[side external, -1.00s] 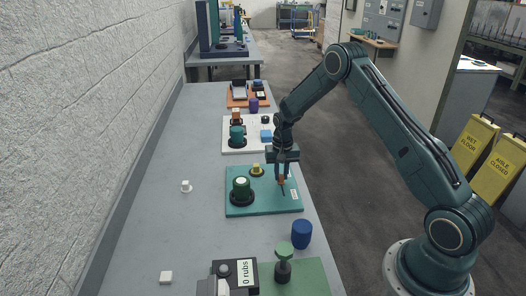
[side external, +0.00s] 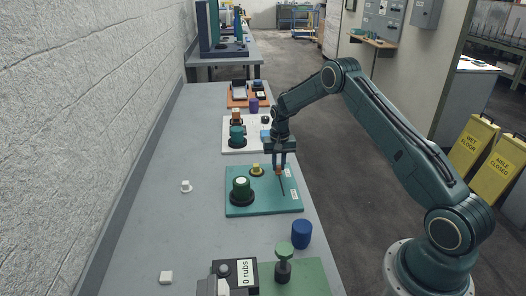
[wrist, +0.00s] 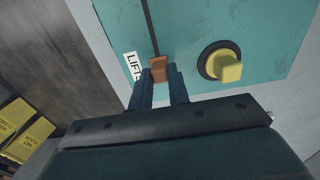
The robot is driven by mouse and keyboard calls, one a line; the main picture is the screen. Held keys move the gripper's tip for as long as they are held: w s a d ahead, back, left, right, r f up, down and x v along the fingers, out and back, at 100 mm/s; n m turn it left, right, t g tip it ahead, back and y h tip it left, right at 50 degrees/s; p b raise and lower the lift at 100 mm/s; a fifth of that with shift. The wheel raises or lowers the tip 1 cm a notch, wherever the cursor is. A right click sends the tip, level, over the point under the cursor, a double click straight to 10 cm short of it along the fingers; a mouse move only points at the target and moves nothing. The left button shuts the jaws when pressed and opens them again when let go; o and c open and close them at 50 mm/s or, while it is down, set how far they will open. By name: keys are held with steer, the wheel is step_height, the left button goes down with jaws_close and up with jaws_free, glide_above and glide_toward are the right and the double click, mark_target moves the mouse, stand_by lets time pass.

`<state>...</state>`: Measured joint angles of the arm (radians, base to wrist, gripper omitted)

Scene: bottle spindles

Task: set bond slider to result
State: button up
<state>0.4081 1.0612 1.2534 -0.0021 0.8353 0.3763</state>
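The bond slider is an orange-brown knob (side external: 278,172) on a dark slot (side external: 282,186) in the teal board (side external: 262,207). My gripper (side external: 279,168) points down over the board with its fingers on either side of the knob. In the wrist view the knob (wrist: 158,70) sits between the two fingertips (wrist: 159,80), which look closed against it. The slot (wrist: 151,25) runs on from the knob. A white label, partly hidden by a finger and starting "LIFT" (wrist: 132,64), is beside this end of the slot. The label near the other end is too small to read.
A blue cylinder (side external: 302,233) and a green mushroom-shaped post (side external: 284,260) stand in front. The bench's left side is mostly clear.

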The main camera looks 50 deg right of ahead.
steer(key=o, duration=0.5)
steer(key=shift+w+d, duration=0.1)
steer(key=shift+c, duration=0.2)
steer(key=shift+r, duration=0.1)
step_height(320, 180, up, 14)
stand_by(0.3)
